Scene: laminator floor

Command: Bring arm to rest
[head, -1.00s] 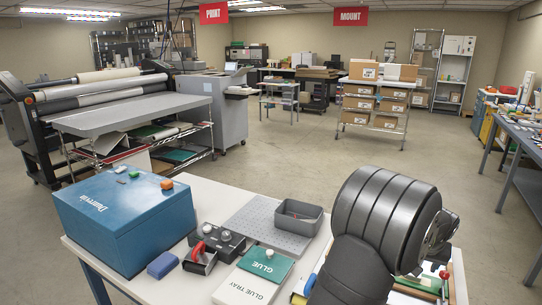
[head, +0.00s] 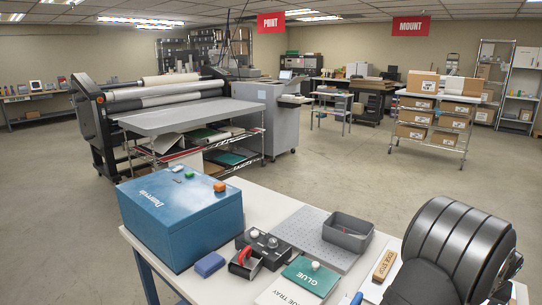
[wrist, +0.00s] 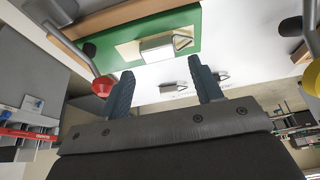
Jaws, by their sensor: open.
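My gripper (wrist: 162,82) shows in the wrist view with its two blue-grey fingers spread apart and nothing between them. Beyond the fingers are a white surface and a green board (wrist: 105,47) with a cream patch, on which a small metal clip (wrist: 166,44) sits. The fingertips look apart from these things, though the distance is hard to judge. In the head view my dark ribbed arm fills the lower right corner, and the gripper is not visible there.
The white table (head: 262,200) holds a blue box (head: 180,215), a grey tray (head: 347,232), a black control box (head: 264,244), a blue block (head: 209,264), a green glue pad (head: 311,275) and a wooden edge stop (head: 385,265). A red knob (wrist: 102,86) is near the left finger.

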